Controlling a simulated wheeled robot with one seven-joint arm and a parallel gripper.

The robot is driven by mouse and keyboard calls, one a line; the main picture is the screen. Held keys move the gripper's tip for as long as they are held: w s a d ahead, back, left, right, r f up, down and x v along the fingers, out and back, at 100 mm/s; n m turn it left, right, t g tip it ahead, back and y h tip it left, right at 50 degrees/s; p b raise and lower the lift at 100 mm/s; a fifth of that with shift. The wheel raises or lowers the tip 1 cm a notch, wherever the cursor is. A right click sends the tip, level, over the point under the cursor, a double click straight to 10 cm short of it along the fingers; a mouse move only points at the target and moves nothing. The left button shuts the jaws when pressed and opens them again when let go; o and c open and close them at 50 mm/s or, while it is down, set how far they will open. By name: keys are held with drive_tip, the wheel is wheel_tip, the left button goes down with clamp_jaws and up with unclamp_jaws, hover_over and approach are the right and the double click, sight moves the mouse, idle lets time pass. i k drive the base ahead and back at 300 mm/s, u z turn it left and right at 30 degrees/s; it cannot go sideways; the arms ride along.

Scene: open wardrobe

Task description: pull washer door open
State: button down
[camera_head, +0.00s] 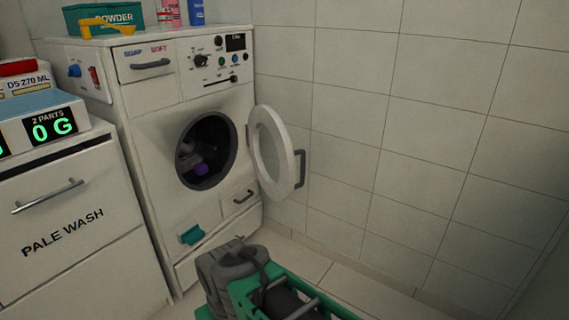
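The white washer (163,128) stands against the back wall, left of centre. Its round white door (270,153) is swung out to the right on its hinge side, well away from the opening. A dark grey handle (300,168) is on the door's outer right side. The round opening (206,151) is uncovered, with dark and purple items (201,169) inside. I cannot make out my gripper or its fingers in this view, and nothing is seen touching the door.
A grey and green assembly (262,286) fills the bottom centre, in front of the washer; I cannot tell what it is. A white cabinet marked PALE WASH (66,235) stands at the left. The tiled wall (400,120) bounds the right. Some floor (345,285) shows beside it.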

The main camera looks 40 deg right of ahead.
sight(281, 191)
drive_tip(key=i, duration=0.55)
drive_tip(key=u, duration=0.9)
